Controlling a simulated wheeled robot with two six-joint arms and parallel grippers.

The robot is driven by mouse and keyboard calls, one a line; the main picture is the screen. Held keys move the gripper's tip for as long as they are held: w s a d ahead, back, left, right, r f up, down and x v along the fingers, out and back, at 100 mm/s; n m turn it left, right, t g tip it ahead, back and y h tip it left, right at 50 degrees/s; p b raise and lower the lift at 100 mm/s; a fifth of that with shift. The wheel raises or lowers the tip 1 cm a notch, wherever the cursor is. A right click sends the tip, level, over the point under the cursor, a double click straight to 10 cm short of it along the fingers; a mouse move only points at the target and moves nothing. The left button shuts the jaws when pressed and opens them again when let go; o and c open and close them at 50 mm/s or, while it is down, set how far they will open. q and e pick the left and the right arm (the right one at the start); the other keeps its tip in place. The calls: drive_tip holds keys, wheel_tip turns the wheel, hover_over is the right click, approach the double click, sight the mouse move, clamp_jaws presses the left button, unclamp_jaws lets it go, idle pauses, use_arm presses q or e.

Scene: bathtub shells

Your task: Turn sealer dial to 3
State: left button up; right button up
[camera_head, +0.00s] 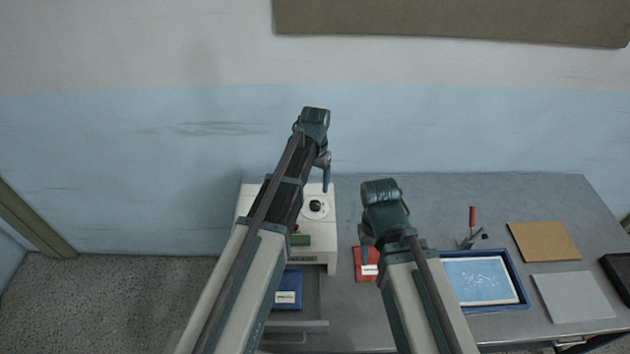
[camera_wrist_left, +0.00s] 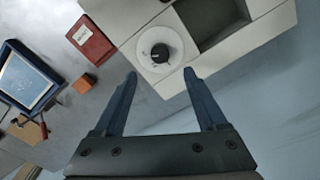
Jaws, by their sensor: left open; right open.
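The sealer (camera_head: 318,249) is a white box machine on the grey table, partly hidden behind my left arm in the head view. Its dial is a black knob (camera_head: 316,205) on a round white plate on the top face. In the left wrist view the dial knob (camera_wrist_left: 159,53) lies just ahead of and between my fingertips. My left gripper (camera_wrist_left: 160,76) is open and empty, its two blue fingers apart and apparently not touching the knob. The dial's numbers are too small to read. My right gripper (camera_head: 366,256) is open near the red box, its fingers mostly hidden.
A red box (camera_head: 362,272) with a white label lies right of the sealer. A blue tray (camera_head: 522,299), a red-handled tool (camera_head: 472,218), a brown board (camera_head: 545,242) and a grey board (camera_head: 573,297) lie further right. A blue item (camera_head: 288,290) sits in the drawer area.

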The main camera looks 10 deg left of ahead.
use_arm(q)
wheel_tip(320, 180, up, 4)
drive_tip(key=p, duration=0.3)
drive_tip(key=shift+r, duration=0.15)
use_arm(e)
wheel_tip(320, 180, up, 4)
drive_tip(key=shift+r, duration=0.15)
